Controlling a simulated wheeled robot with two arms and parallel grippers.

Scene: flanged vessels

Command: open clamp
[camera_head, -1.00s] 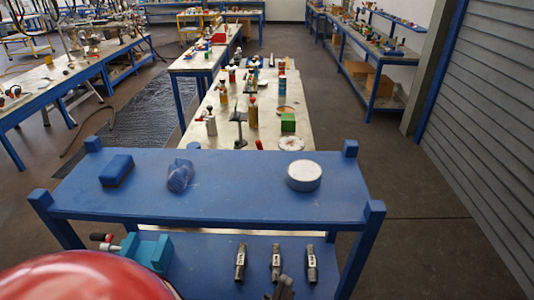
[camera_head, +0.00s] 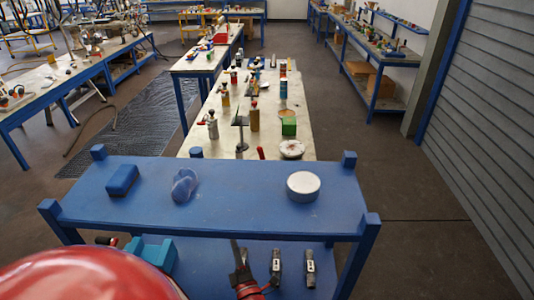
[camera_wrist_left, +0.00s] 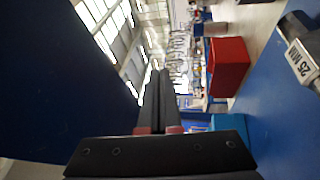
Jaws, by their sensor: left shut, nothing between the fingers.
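Dark, narrow metal pieces with pale labels lie in a row on the lower blue shelf: the middle one (camera_head: 276,265) and the right one (camera_head: 310,266) show in the head view. The left one is hidden behind my left gripper (camera_head: 238,252). The gripper's dark fingers are together and point away over the shelf. In the left wrist view the fingers (camera_wrist_left: 158,95) are closed with nothing between them. A labelled piece (camera_wrist_left: 302,62), reading "25 MM", is at the right edge there, apart from the fingers. I cannot tell which piece is the clamp.
The upper blue shelf (camera_head: 240,210) overhangs the pieces and bears a blue block (camera_head: 123,180), a translucent blue lump (camera_head: 184,185) and a white round container (camera_head: 303,187). A teal vise (camera_head: 152,252) stands left of the gripper on the lower shelf.

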